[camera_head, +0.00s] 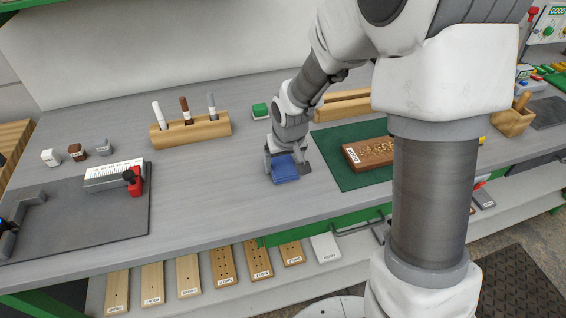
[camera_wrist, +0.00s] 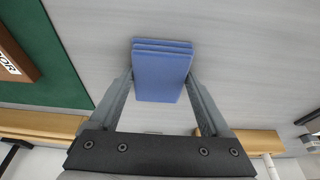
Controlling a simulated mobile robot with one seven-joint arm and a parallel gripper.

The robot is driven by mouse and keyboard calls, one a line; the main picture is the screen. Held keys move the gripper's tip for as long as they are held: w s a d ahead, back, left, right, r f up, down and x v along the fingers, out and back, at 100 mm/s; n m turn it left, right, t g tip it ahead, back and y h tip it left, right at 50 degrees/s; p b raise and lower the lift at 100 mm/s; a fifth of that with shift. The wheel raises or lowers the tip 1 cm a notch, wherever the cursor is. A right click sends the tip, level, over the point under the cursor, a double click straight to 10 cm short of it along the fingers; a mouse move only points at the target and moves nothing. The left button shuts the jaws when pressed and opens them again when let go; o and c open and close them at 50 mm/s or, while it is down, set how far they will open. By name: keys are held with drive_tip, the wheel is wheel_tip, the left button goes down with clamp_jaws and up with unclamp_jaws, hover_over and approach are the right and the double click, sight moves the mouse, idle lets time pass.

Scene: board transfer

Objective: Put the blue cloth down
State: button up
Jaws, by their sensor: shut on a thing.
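The blue cloth (camera_head: 284,169) is a small folded stack in my gripper (camera_head: 289,168), over the grey bench (camera_head: 219,190). In the wrist view the cloth (camera_wrist: 162,68) shows its folded layers between the two fingers of my gripper (camera_wrist: 163,82). The fingers are shut on it at its sides. The cloth is at or just above the bench top; I cannot tell whether it touches. It is left of the green mat (camera_head: 333,173).
A wooden board (camera_head: 368,153) lies on the green mat. A dark mat (camera_head: 75,212) with a ruler-like block (camera_head: 113,175) and a red clamp (camera_head: 134,184) is at left. Bare bench lies between the mats.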

sight(287, 175)
drive_tip(key=o, duration=1.1)
drive_tip(key=shift+f, duration=0.1)
drive_tip(key=shift+o, duration=0.2)
drive_tip(key=shift+r, duration=0.25)
drive_tip(key=s+d+r+m+t+p, duration=0.1)
drive_tip(key=s+d+r, duration=0.3)
drive_tip(key=r, duration=0.5)
drive_tip(key=s+d+r+p, duration=0.1)
drive_tip(key=s+r, duration=0.5)
drive_tip(key=r, duration=0.4)
drive_tip(key=s+d+r, duration=0.1)
drive_tip(key=s+d, duration=0.1)
drive_tip(key=s, duration=0.4)
drive_tip(key=s+d+r+m+t, duration=0.1)
drive_tip(key=s+d+r, duration=0.1)
drive_tip(key=s, duration=0.3)
drive_tip(key=shift+s+d+r+h, duration=0.2)
drive_tip(key=shift+s+d+h, duration=0.05)
drive_tip(key=shift+s+h, duration=0.15)
